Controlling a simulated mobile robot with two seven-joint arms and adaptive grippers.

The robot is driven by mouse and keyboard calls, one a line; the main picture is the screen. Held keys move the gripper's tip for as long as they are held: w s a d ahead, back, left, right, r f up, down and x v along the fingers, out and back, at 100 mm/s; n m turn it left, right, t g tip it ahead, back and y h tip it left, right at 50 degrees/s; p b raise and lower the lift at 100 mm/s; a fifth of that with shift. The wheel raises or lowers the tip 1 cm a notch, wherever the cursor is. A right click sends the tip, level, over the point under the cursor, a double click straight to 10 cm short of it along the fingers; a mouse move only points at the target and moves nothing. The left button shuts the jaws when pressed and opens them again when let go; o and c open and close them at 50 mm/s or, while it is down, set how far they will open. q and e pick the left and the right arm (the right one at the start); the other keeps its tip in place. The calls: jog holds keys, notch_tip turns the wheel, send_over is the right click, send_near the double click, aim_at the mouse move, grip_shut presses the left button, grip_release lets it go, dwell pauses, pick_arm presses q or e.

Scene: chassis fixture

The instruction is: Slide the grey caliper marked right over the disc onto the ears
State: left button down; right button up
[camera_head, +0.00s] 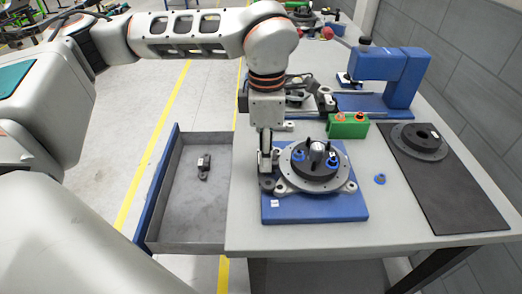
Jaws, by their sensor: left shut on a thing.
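A blue fixture base (345,208) on the bench bears a round silver plate with ears (343,184). A dark disc (327,173) with a silver hub and blue knobs sits on the plate. My left gripper (267,171) points down at the left side of the plate. It is shut on a small grey part, apparently the caliper, mostly hidden by the fingers. I cannot read a mark on it or tell if it touches the ears. A small dark part (203,166) with a pale label lies in the open drawer. My right gripper is out of view.
The open grey drawer (190,234) juts out left of the bench. A green block (347,127) and a blue press (390,75) stand behind. A dark ring (406,146) lies on a black mat (460,204) at right, and a small blue piece (380,179) lies between.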

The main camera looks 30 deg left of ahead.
pick_arm(q)
jog(key=shift+w+d, duration=0.2)
jog(key=shift+d, duration=0.1)
dwell(0.6)
jog(key=shift+w+d, duration=0.3)
jog(key=shift+d, duration=0.2)
dwell(0.4)
jog(key=shift+p, duration=0.4)
jog(key=shift+w+d, duration=0.2)
jog(key=shift+d, duration=0.1)
jog(key=shift+f, duration=0.15)
dwell(0.9)
jog(key=c, duration=1.4)
grip_release()
